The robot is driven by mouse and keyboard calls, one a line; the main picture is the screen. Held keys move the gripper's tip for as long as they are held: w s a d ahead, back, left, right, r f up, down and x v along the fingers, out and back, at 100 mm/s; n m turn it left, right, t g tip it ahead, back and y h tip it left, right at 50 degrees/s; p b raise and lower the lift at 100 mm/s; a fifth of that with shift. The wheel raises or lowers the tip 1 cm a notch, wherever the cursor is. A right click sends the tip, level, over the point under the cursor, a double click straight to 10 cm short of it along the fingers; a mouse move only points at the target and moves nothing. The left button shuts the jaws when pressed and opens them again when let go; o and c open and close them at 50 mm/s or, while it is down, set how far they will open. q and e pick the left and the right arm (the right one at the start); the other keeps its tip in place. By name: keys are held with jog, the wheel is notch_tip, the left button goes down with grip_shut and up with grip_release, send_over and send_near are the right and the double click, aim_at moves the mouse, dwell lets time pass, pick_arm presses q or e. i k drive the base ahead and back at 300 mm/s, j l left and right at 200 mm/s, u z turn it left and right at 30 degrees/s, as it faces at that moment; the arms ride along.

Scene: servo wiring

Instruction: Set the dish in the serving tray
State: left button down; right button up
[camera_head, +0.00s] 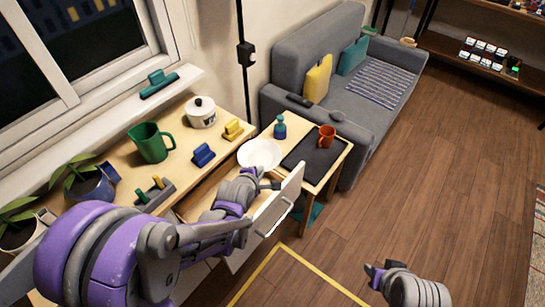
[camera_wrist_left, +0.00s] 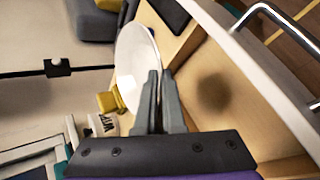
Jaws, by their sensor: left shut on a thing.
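The dish is a white round plate (camera_head: 260,153); it also shows in the left wrist view (camera_wrist_left: 132,55), seen edge-tilted. My left gripper (camera_head: 262,176) is shut on the plate's near rim, and its two fingers (camera_wrist_left: 160,82) close together there in the wrist view. The plate is held near the gap between the counter and the side table. The serving tray (camera_head: 303,158) looks like the dark flat rectangle on the side table, to the right of the plate.
An open drawer with a white front (camera_head: 279,203) is under my left gripper.

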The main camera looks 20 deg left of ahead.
aim_at(308, 162)
jog(key=i+l, duration=0.8)
jog(key=l, duration=0.2)
jog(key=i+l, duration=0.4)
jog(key=l, duration=0.15)
jog(key=i+l+u, duration=0.1)
jog(key=i+l, duration=0.65)
jog(key=l, duration=0.3)
jog(key=i+l, duration=0.4)
jog(key=u, duration=0.4)
jog(key=l+u, duration=0.1)
jog(key=u, duration=0.75)
jog(key=l+u, duration=0.1)
jog(key=u, duration=0.35)
